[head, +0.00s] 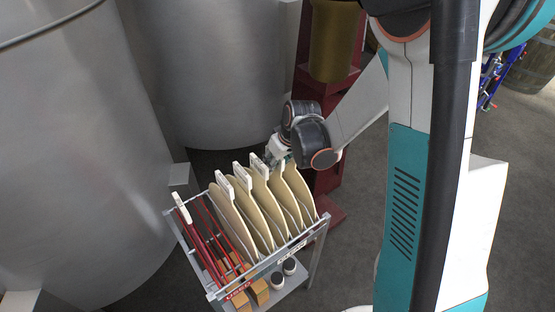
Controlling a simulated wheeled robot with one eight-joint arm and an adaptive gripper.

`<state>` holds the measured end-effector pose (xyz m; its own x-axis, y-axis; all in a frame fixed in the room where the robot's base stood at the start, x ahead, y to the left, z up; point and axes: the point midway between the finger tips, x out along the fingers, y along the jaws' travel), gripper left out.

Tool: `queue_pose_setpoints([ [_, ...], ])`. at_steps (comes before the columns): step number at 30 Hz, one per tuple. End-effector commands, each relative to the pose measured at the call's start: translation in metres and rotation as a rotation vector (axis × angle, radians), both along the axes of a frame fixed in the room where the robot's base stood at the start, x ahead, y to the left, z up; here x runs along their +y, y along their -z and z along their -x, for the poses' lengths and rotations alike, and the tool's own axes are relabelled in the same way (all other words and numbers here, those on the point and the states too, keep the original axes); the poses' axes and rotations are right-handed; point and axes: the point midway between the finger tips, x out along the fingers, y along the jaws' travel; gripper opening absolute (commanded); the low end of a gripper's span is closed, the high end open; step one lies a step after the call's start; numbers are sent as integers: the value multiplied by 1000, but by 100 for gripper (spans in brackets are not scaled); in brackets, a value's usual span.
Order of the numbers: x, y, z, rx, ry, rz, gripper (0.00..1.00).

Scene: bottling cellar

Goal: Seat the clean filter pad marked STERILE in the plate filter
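Several cream filter pads (262,212) stand on edge, side by side, in the right part of a metal trolley rack (318,232). Each has a white tab on top; the tab lettering is too small to read, so I cannot tell which is marked STERILE. My gripper (277,158) is at the top of the right-hand pads, close to their tabs. Its fingers are small and partly hidden, so I cannot tell whether they are open or touch a tab. I cannot make out the plate filter in this view.
Red dividers (208,240) fill the rack's left part, with a white tag (182,208) there and a red label (238,291) in front. Lower down are brown blocks (259,291) and white-rimmed cups (289,267). Large steel tanks (75,150) stand left; a red frame (325,180) stands behind.

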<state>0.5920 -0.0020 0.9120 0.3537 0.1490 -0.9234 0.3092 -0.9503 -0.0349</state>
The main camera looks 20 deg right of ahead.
Motion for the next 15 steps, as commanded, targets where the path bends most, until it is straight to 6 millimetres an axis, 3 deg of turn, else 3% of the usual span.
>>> queue_pose_setpoints([
  [9, 0, 1, -1, 0, 0, 0, 33],
  [13, 0, 1, -1, 0, 0, 0, 3],
  [15, 0, 1, -1, 0, 0, 0, 0],
])
